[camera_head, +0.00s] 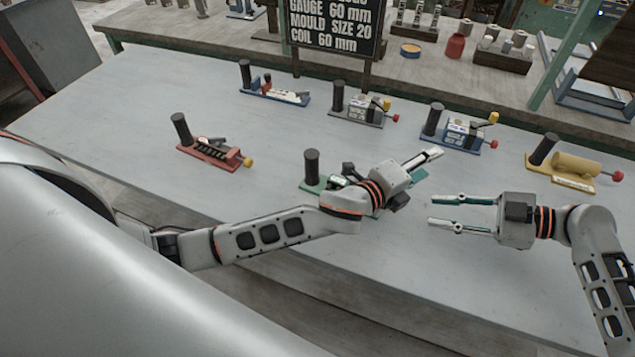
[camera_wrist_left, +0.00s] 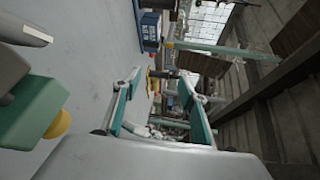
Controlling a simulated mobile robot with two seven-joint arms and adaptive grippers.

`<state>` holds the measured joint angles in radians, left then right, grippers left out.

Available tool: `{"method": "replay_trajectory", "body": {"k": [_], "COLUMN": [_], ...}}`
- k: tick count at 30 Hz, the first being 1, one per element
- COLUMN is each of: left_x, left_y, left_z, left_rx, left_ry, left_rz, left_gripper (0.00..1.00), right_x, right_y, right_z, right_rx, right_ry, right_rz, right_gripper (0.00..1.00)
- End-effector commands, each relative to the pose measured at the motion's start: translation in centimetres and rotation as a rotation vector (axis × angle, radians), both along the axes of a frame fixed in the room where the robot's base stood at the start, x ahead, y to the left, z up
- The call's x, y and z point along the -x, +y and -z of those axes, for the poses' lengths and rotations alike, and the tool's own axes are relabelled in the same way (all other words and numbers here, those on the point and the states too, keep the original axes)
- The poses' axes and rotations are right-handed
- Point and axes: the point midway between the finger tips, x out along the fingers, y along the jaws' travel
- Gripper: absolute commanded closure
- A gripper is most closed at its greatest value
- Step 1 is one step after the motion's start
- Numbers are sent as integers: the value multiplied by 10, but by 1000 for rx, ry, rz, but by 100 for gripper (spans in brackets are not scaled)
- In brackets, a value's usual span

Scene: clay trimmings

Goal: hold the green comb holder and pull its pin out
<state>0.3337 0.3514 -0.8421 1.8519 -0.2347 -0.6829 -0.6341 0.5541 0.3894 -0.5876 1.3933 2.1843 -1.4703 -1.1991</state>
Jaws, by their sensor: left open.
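The green comb holder (camera_head: 314,186) stands on the grey table with its black upright handle (camera_head: 312,165). My left wrist hides much of it in the head view. In the left wrist view the green body (camera_wrist_left: 35,112) and a yellow knob (camera_wrist_left: 58,123) show close at the left edge, outside the fingers. The pin itself is not clearly visible. My left gripper (camera_head: 427,164) is open and empty, above and past the holder's right side. My right gripper (camera_head: 432,210) is open and empty, to the lower right of the left one, fingers pointing left.
A red holder (camera_head: 208,152) stands to the left. Blue (camera_head: 275,92), grey (camera_head: 356,108), second blue (camera_head: 455,132) and yellow (camera_head: 562,168) fixtures line the back. A sign (camera_head: 333,28) stands behind them. The table's front middle is clear.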

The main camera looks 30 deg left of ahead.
Motion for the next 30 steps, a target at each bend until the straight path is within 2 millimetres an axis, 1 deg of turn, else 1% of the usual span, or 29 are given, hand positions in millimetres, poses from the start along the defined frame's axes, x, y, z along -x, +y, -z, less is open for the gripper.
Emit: {"method": "replay_trajectory", "body": {"k": [1, 5, 7, 9, 12, 14, 17, 18, 22, 24, 27, 30], "left_x": [1, 5, 9, 15, 29, 39, 59, 68, 98, 111, 126, 133], "left_y": [6, 26, 39, 52, 73, 88, 116, 128, 162, 175, 189, 198], "left_z": [4, 12, 14, 16, 16, 17, 19, 21, 24, 26, 26, 28], "left_rx": [-128, -491, -689, -843, -989, -1051, -1141, -1174, -1271, -1311, -1352, -1375], "left_ry": [-41, -145, -184, -193, -152, -105, -4, 40, 176, 238, 300, 334], "left_rz": [-7, -31, -59, -99, -180, -236, -330, -365, -452, -483, -513, -527], "left_gripper": [57, 57, 57, 57, 57, 57, 57, 57, 57, 57, 57, 57], "right_x": [0, 0, 0, 0, 0, 0, 0, 0, 0, 0, 0, 0], "right_y": [0, 0, 0, 0, 0, 0, 0, 0, 0, 0, 0, 0], "right_z": [0, 0, 0, 0, 0, 0, 0, 0, 0, 0, 0, 0], "right_rx": [0, 0, 0, 0, 0, 0, 0, 0, 0, 0, 0, 0], "right_ry": [0, 0, 0, 0, 0, 0, 0, 0, 0, 0, 0, 0], "right_rz": [0, 0, 0, 0, 0, 0, 0, 0, 0, 0, 0, 0], "right_gripper": [72, 72, 72, 72, 72, 72, 72, 72, 72, 72, 72, 72]}}
